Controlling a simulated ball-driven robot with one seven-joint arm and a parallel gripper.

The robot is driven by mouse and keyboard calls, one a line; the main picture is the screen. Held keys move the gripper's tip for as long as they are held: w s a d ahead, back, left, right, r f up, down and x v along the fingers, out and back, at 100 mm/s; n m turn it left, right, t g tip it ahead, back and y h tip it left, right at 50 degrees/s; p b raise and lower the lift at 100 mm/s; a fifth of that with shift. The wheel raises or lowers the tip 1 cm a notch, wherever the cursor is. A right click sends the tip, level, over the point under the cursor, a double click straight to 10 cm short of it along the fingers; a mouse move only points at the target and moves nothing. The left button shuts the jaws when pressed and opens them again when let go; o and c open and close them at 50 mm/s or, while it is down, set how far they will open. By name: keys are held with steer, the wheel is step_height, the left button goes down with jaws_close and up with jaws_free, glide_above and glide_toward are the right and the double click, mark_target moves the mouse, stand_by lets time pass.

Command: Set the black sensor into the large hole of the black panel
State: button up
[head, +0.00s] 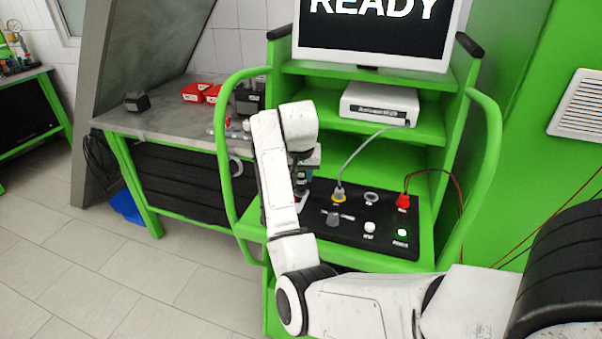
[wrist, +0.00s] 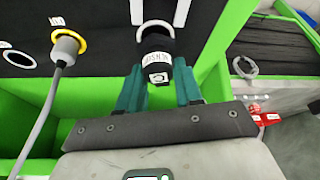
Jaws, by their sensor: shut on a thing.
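My gripper (wrist: 160,82) is shut on the black sensor (wrist: 157,50), a short dark cylinder with a white printed label, between its teal fingers in the wrist view. The far end of the sensor is at a pale ring (wrist: 153,24) on the black panel (wrist: 95,12). I cannot tell whether the sensor is inside the hole or just above it. In the head view the black panel (head: 350,243) lies on the green cart, and my gripper (head: 303,180) points down at its left part, where my arm partly hides the spot.
A grey-cabled plug in a yellow ring (head: 338,196), a small empty ring (head: 371,197), a red plug (head: 403,201), a dark knob (head: 340,219) and buttons are on the panel. Green rails (head: 494,150) flank the cart. A grey workbench (head: 165,120) stands left.

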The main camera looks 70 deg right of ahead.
steer(key=shift+f+b, duration=0.3)
steer(key=shift+f, duration=0.75)
stand_by(0.4)
steer(key=o, duration=1.4)
steer(key=shift+r+p, duration=3.95)
steer(key=shift+r, duration=0.1)
steer(key=shift+f, duration=0.1)
